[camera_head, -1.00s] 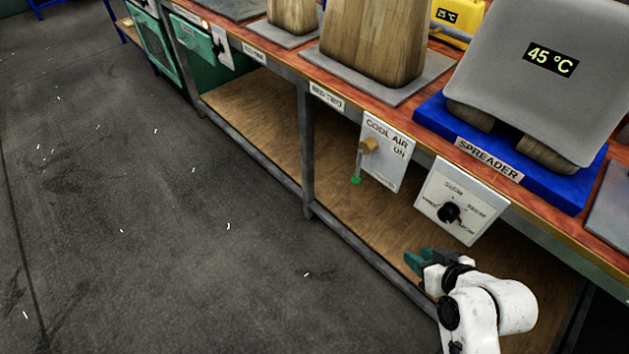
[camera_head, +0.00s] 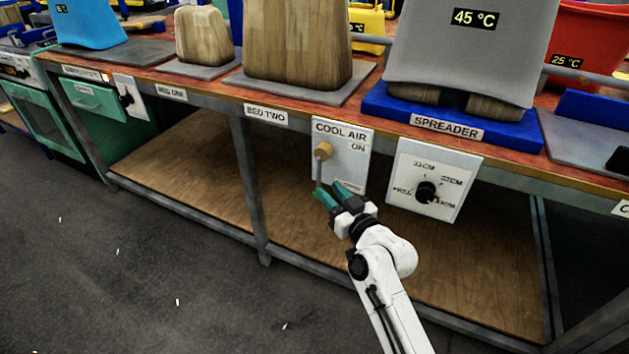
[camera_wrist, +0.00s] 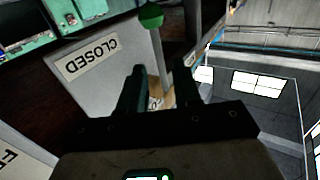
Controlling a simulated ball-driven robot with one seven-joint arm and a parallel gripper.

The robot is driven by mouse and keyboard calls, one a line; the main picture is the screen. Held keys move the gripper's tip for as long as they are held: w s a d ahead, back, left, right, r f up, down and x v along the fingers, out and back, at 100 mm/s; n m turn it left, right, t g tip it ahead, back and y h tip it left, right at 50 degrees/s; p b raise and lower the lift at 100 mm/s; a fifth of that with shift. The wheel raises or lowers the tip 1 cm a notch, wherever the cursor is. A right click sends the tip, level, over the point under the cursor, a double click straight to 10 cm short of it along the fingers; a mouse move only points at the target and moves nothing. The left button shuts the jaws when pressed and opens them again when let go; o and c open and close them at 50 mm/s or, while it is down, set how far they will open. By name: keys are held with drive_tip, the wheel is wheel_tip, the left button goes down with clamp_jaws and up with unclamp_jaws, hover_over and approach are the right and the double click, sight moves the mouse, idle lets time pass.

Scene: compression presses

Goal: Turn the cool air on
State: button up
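The white COOL AIR panel (camera_head: 356,160) is on the bench front, with ON at its upper right. Its lever (camera_head: 318,172) hangs down from a tan pivot knob (camera_head: 323,150). The lever's green ball (camera_wrist: 151,16) shows at the top of the wrist view, with a CLOSED label (camera_wrist: 90,60) beside it. My gripper (camera_head: 328,191) is at the lever's lower end in the head view. In the wrist view my gripper (camera_wrist: 160,72) has its dark green fingers apart, with the lever rod showing in line with the gap. I cannot tell any contact.
A dial panel (camera_head: 433,180) is close right of my gripper. The bench top (camera_head: 215,84) overhangs above, with a SPREADER stand (camera_head: 450,125) on it. A steel leg (camera_head: 247,190) stands left of the panel, and a wooden lower shelf (camera_head: 400,265) lies below.

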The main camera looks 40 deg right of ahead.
sight(320, 180)
drive_tip(key=x, duration=0.6)
drive_tip(key=shift+w+d, duration=0.1)
drive_tip(key=shift+w, duration=0.2)
drive_tip(key=shift+c, duration=0.3)
clamp_jaws()
